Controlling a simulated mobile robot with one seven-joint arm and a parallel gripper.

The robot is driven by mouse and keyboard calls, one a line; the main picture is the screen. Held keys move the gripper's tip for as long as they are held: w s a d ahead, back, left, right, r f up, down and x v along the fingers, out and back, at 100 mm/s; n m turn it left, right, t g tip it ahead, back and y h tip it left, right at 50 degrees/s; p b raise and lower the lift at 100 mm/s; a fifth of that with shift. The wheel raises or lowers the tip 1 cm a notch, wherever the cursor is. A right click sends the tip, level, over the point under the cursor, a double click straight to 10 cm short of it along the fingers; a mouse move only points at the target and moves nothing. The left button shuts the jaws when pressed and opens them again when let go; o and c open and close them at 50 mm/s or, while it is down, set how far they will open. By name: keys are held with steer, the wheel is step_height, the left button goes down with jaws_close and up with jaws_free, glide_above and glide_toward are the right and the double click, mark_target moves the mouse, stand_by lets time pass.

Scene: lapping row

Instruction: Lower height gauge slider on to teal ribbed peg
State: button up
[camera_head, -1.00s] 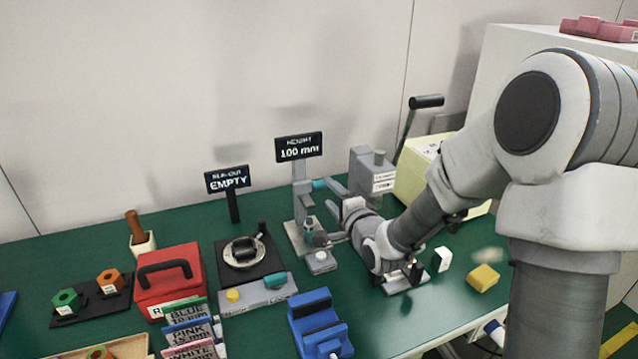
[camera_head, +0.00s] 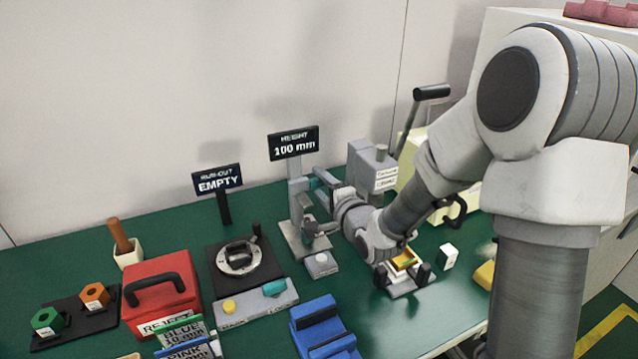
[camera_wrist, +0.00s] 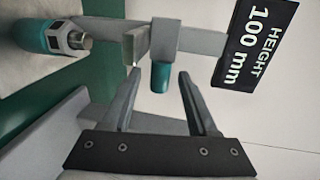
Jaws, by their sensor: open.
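The height gauge (camera_head: 297,205) stands at the back of the bench, with its sign reading "HEIGHT 100 mm" (camera_head: 293,143). Its grey slider (camera_wrist: 180,40) carries a teal knob (camera_wrist: 160,77) that points toward my gripper (camera_wrist: 158,82). My gripper is open. Its two fingertips stand on either side of the knob, with gaps visible on both sides. The teal ribbed peg (camera_wrist: 50,35), with a bare metal end, sits low on the gauge, below the slider and clear of it.
A grey block with a round button (camera_head: 321,264) stands in front of the gauge. A grey machine (camera_head: 372,168) stands close behind my wrist. The run-out stand (camera_head: 240,258), red reject box (camera_head: 158,295) and blue block (camera_head: 322,330) lie to the left and front.

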steer(key=shift+c, duration=0.2)
jaws_close()
stand_by(1.3)
